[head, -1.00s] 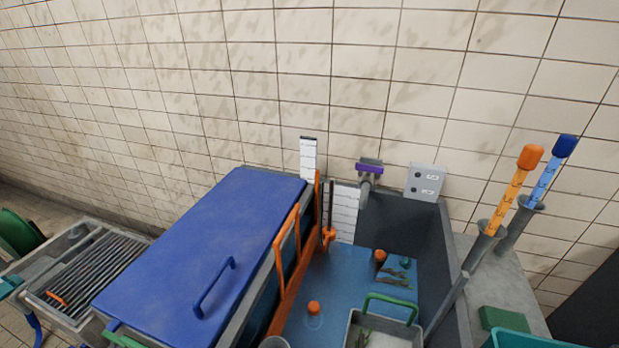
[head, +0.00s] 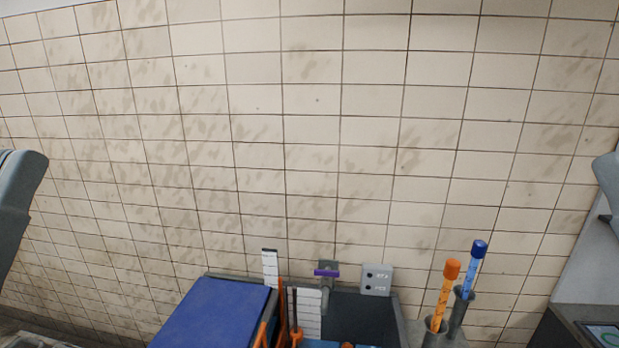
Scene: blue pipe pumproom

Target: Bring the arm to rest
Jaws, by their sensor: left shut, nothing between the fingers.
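My left arm (head: 18,200) shows as a grey rounded part at the left edge of the head view, in front of the tiled wall. Its gripper is shut and empty, but I cannot make out its fingertips. It is apart from the tank and everything on the bench. Part of my right arm (head: 608,185) shows at the right edge. Its gripper is not in view.
A tank with a blue lid (head: 215,318) stands low in the view. Behind it are a white scale strip (head: 270,268), a purple-marked fitting (head: 326,271) and a grey switch box (head: 377,280). Orange (head: 445,295) and blue (head: 473,270) tubes stand in holders at right.

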